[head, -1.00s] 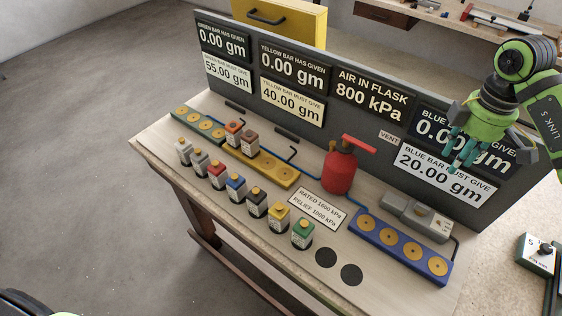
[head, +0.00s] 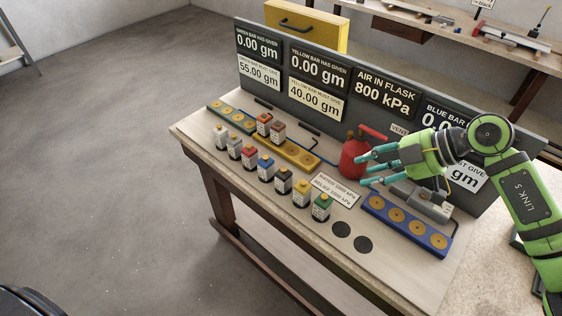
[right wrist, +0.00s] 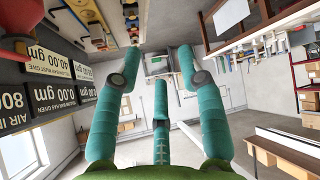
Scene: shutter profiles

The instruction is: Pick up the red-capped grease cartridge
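The red-capped grease cartridge (head: 249,158) stands upright in the front row on the bench, third from the left, between a grey-capped one and a blue-capped one. My right gripper (head: 364,167) is open and empty. Its teal fingers point left in front of the red flask, well to the right of the red-capped cartridge and above the bench. In the right wrist view its fingers (right wrist: 158,85) are spread with nothing between them. A row of cartridges shows small at the top of that view, and I cannot pick out the red cap there. My left gripper is not in view.
A red flask (head: 354,158) stands near the gripper. A grey sign panel (head: 320,125) rises behind.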

